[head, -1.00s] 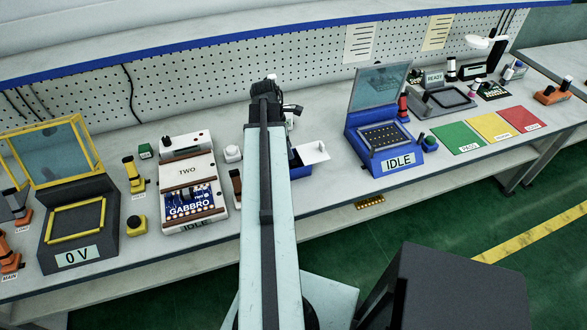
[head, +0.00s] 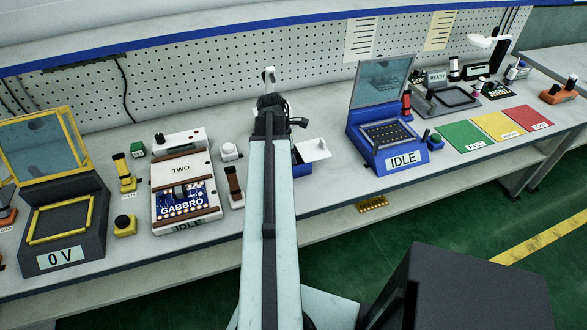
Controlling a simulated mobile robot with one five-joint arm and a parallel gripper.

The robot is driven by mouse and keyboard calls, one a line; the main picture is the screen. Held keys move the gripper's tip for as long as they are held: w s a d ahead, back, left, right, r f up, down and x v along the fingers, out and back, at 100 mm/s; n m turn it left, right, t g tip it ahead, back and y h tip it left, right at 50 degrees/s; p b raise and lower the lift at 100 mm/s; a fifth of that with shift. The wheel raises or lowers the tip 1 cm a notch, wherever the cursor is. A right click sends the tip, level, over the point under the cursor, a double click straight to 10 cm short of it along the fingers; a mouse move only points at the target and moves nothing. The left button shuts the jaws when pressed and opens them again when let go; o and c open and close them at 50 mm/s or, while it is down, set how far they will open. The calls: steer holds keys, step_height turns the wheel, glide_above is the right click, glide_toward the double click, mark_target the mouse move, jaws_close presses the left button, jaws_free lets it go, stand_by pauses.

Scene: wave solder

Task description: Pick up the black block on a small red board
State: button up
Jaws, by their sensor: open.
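My gripper (head: 268,76) is at the far end of my arm, above the back of the bench and in front of the pegboard. It is up and to the right of the dark block, well apart from it. The jaws are small here; nothing shows held between them. My arm hides part of the bench behind it.
The white fixture (head: 162,208) holds a blue GABBRO board (head: 199,206). A blue IDLE machine (head: 386,162) is farther right, then green, yellow and red mats. A 0 V machine (head: 92,238) is left.

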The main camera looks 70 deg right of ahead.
steer(key=shift+r, duration=0.1)
jaws_close()
step_height(320, 180, up, 10)
steer(key=p, duration=1)
